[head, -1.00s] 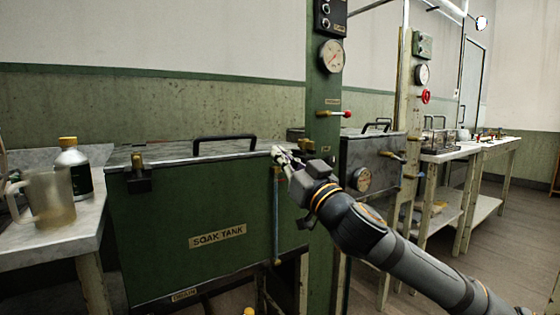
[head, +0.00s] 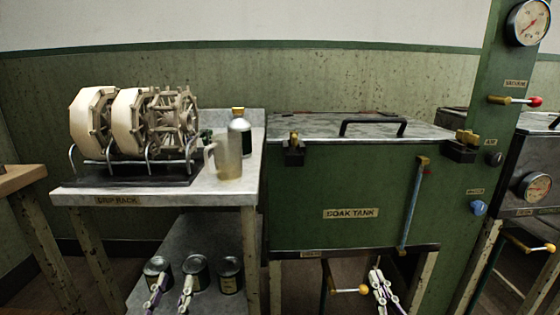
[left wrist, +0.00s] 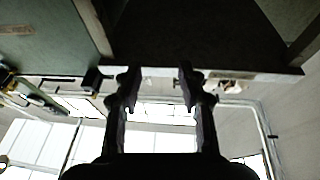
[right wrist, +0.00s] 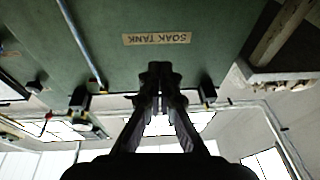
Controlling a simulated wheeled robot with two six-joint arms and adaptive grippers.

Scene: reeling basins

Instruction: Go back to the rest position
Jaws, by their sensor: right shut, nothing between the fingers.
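My left gripper (head: 171,294) is low at the bottom left of the head view, in front of the drip rack table. In the left wrist view (left wrist: 154,75) its two fingers stand wide apart with nothing between them. My right gripper (head: 380,284) is low at the bottom of the head view, in front of the soak tank (head: 300,180). In the right wrist view (right wrist: 160,72) its fingers are together and hold nothing. Both grippers are clear of the furniture as far as I can see. The arms behind them are mostly out of the picture.
The drip rack table (head: 225,190) carries reels, a cloudy pitcher (head: 229,158) and a bottle (head: 240,136). Several cans (head: 196,271) stand on its lower shelf. The soak tank lid (head: 330,128) is shut. A green post (head: 500,90) with a gauge stands at the right.

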